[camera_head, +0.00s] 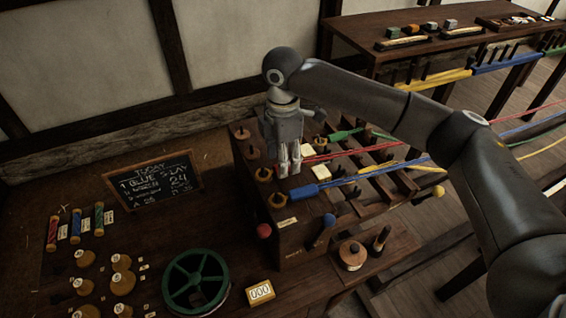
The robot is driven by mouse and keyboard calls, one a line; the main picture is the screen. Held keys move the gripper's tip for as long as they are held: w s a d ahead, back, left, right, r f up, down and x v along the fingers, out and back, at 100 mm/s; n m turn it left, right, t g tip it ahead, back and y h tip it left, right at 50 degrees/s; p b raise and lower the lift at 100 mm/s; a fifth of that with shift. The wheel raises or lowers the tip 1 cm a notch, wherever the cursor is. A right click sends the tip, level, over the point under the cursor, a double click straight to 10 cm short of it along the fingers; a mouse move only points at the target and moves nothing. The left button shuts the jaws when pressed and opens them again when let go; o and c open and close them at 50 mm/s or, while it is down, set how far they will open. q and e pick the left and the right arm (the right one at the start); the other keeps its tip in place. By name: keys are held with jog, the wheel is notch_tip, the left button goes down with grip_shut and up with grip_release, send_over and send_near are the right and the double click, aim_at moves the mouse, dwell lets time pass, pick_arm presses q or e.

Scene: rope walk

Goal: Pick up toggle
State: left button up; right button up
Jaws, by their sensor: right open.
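My right gripper (290,168) hangs pointing down over the top of a dark wooden block (295,252), its fingers apart and nothing visible between them. Several round wooden knobs (264,175) stand along the block's left edge, close to the left of the fingers. I cannot tell which piece is the toggle. A red ball-ended piece (264,230) and a blue-handled piece (326,231) are on the block's front side. Whether the fingertips touch anything is unclear. My left gripper is out of view.
Red and blue (375,178) ropes run right from the block. A green reel (195,281), a counter marked 000 (260,291), a chalkboard (152,182) and several wooden pieces (122,284) are on the bench. A side table (350,28) stands behind.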

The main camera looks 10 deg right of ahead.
jog(key=shift+d+f, duration=0.1)
jog(key=shift+f, duration=0.9)
jog(key=c, duration=1)
jog(key=shift+o, duration=0.2)
jog(key=shift+r, duration=0.1)
jog(key=shift+r+b, duration=0.4)
jog(key=shift+r, duration=0.1)
jog(key=s+a+r+b, duration=0.3)
jog(key=s+a+r, duration=0.1)
jog(key=s+r, duration=0.8)
jog(key=shift+s+b, duration=0.4)
jog(key=shift+s, duration=0.35)
